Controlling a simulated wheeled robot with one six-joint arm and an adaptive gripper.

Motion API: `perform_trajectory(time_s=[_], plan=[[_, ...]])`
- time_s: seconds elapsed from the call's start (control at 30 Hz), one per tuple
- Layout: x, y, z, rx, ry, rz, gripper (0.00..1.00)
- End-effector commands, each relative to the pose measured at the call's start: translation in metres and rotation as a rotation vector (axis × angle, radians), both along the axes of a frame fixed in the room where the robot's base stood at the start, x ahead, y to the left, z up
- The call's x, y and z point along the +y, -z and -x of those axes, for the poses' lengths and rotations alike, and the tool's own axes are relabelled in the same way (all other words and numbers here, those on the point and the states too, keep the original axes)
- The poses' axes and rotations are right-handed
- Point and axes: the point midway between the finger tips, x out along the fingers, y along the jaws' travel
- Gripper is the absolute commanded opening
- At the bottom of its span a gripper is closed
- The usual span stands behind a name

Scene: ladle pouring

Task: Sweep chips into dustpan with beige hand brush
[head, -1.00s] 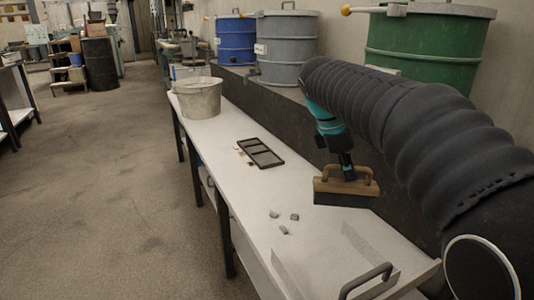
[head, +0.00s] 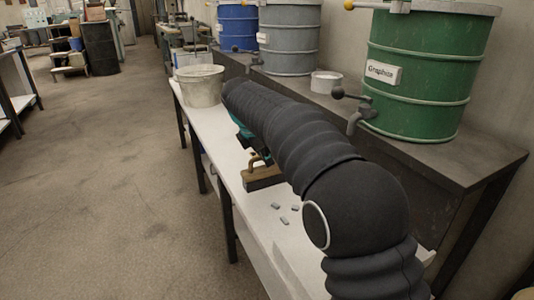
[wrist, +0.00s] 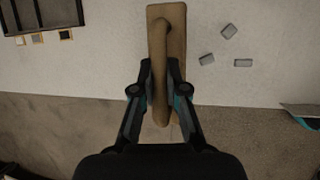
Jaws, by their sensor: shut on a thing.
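My gripper (wrist: 159,80) is shut on the handle of the beige hand brush (wrist: 179,45). The dustpan is mostly hidden behind my arm.
A black divided tray (wrist: 45,28) and small tiles (wrist: 37,38) lie left of the brush. A pale bucket (head: 200,87) stands at the table's far end. Drums, including a green one (head: 425,75), stand on the raised bench along the wall.

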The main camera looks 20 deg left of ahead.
Motion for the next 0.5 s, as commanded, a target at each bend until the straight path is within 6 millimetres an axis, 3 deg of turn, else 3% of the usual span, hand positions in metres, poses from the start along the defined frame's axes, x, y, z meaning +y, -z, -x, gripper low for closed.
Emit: perform_trajectory(time_s=[0.5], plan=[[-0.001,0.040,0.000,0.001,0.001,0.001,0.00]])
